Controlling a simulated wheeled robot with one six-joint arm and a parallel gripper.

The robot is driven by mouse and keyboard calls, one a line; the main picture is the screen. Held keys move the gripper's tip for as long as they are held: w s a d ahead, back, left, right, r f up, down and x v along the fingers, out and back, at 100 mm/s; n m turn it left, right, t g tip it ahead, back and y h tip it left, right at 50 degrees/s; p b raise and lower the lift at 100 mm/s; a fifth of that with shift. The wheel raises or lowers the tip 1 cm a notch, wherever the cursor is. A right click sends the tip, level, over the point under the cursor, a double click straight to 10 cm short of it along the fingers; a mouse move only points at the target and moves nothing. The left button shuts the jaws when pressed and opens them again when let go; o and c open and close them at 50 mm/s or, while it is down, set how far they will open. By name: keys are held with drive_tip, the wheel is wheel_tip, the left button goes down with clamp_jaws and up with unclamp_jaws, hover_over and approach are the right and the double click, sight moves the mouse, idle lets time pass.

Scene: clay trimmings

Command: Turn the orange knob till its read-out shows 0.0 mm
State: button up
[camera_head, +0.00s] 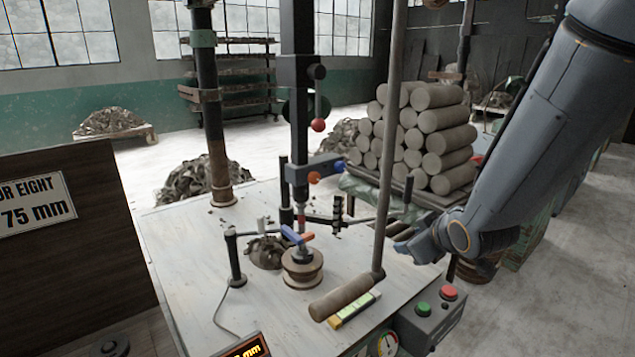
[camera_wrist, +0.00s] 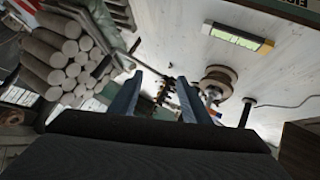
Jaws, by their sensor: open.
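I cannot make out the knob in the wrist view.
A lever with a brown grip (camera_head: 342,297) hangs between my gripper and the post. A stack of clay cylinders (camera_head: 425,135) stands behind. A red ball handle (camera_head: 318,125) is above the knob. A green-and-red button box (camera_head: 430,315) is at the front right.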

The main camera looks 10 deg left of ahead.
drive_tip(key=w+a+r+n+t+y, duration=0.2)
drive_tip(key=w+a+r+n+y, duration=0.15)
drive_tip(key=a, duration=0.45)
drive_tip(key=n+y, duration=0.7)
approach(316, 179)
drive_tip(key=a, duration=0.1)
drive_tip(key=shift+m, duration=0.25)
drive_tip(key=p+x, duration=0.2)
drive_tip(key=x, duration=0.5)
drive_tip(key=shift+w+a+r, duration=0.1)
drive_tip(key=shift+w, duration=0.35)
drive_tip(key=c, duration=1)
